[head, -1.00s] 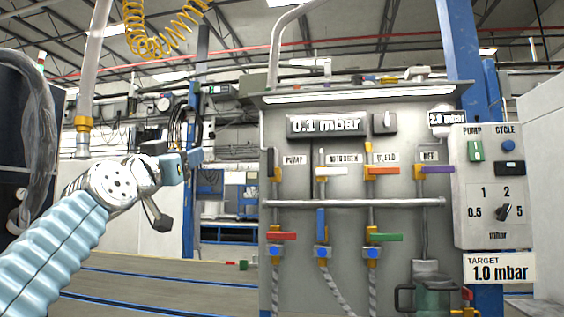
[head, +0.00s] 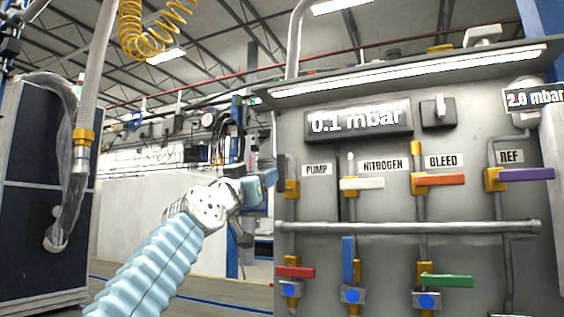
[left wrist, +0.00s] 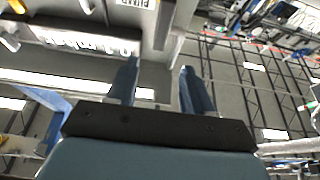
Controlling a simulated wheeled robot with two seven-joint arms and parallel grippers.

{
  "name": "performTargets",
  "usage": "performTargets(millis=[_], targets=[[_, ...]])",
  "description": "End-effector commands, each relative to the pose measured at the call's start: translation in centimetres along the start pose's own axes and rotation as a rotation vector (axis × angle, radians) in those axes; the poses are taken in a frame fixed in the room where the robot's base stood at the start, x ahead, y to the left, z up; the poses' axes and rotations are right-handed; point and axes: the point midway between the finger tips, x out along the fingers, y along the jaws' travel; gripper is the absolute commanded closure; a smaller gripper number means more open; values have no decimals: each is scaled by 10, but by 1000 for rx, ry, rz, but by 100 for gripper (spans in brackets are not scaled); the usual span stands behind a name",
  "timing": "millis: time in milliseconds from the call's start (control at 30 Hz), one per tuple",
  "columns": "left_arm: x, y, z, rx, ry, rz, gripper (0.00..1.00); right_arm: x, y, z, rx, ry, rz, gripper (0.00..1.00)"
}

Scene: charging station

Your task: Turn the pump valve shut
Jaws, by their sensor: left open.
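The panel's PUMP label (head: 317,170) marks the leftmost column. Beside it is the pump valve, with a yellow body (head: 292,188) and a dark handle (head: 281,172) that stands upright at the panel's left edge. My left gripper (head: 274,180) is just left of the handle in the head view. Whether they touch cannot be told. In the left wrist view its two blue-grey fingers (left wrist: 160,80) are apart. The PUMP label shows upside down (left wrist: 135,3) there. A grey bar lies beyond the fingers; I cannot tell if it is the handle. My right gripper is not in view.
Other valves sit close by: white (head: 362,184), orange (head: 440,180), purple (head: 526,175), red (head: 296,272), blue (head: 348,250) and green (head: 446,281). A horizontal pipe (head: 410,228) crosses the panel. The display (head: 358,121) reads 0.1 mbar. A hose (head: 82,140) hangs at left.

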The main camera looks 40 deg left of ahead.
Motion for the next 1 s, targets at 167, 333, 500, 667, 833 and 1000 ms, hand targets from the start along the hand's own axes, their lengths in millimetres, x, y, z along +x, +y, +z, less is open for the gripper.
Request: performTargets(millis=[167, 333, 500, 667, 833, 1000], targets=[[48, 0, -8, -2, -4, 1, 49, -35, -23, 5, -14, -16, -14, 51], [80, 0, -6, -2, -3, 1, 49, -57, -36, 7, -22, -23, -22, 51], [100, 0, -4, -1, -1, 1, 49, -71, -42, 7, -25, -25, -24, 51], [106, 0, -1, -1, -1, 1, 49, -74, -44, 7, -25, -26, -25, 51], [107, 0, 0, -1, 0, 0, 49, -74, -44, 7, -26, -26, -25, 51], [107, 0, 0, -1, 0, 1, 60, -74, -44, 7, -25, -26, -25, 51]])
